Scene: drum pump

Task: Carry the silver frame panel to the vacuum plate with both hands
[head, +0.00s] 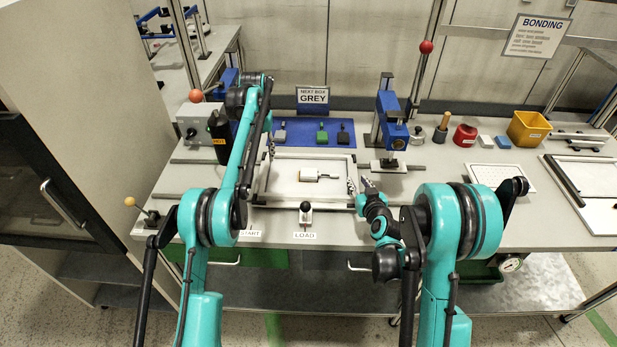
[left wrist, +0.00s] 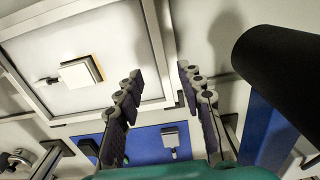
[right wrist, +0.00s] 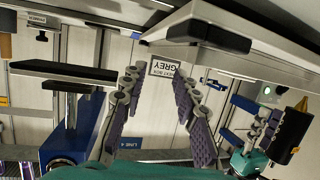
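The silver frame panel (head: 304,205) lies at the middle of the bench, a silver rim around a white sheet. It also shows in the left wrist view (left wrist: 155,35), and what seems its corner is in the right wrist view (right wrist: 260,55). My left gripper (head: 270,150) is open at the panel's left side; its fingers (left wrist: 158,78) stand either side of the rim's line, contact unclear. My right gripper (head: 358,186) is open beside the right side; its fingers (right wrist: 163,82) hold nothing visible. A white perforated plate (head: 500,178), probably the vacuum plate, lies to the right.
A small block with a handle (head: 318,175) sits on the panel. A blue press (head: 391,115) stands behind right of it, a black cylinder (head: 219,135) behind left. Another frame (head: 575,195) lies far right.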

